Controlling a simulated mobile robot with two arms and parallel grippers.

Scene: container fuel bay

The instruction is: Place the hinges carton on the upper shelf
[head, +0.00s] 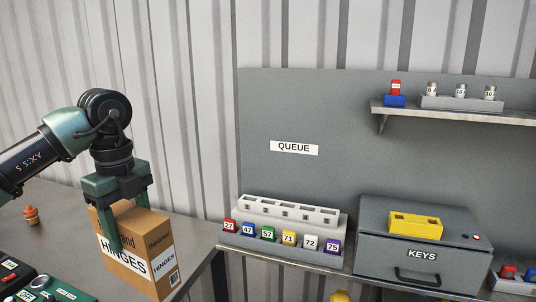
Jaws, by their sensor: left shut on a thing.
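The hinges carton (150,238) is a brown box with a white HINGES label, at the lower left in the head view. My left gripper (127,222) comes down over it from above and is shut on it, one finger against the labelled face. The carton is upright and slightly turned. I cannot tell whether its base touches the metal bench. A grey shelf (455,113) is fixed high on the grey panel at the right, well apart from the carton. My right gripper is not in view.
The shelf bears a red and blue item (395,94) and a grey rack (462,103) with small canisters. Below stand a row of numbered coloured tags (288,238) and a KEYS box (420,248) with a yellow block. An orange item (31,215) stands on the bench (60,212).

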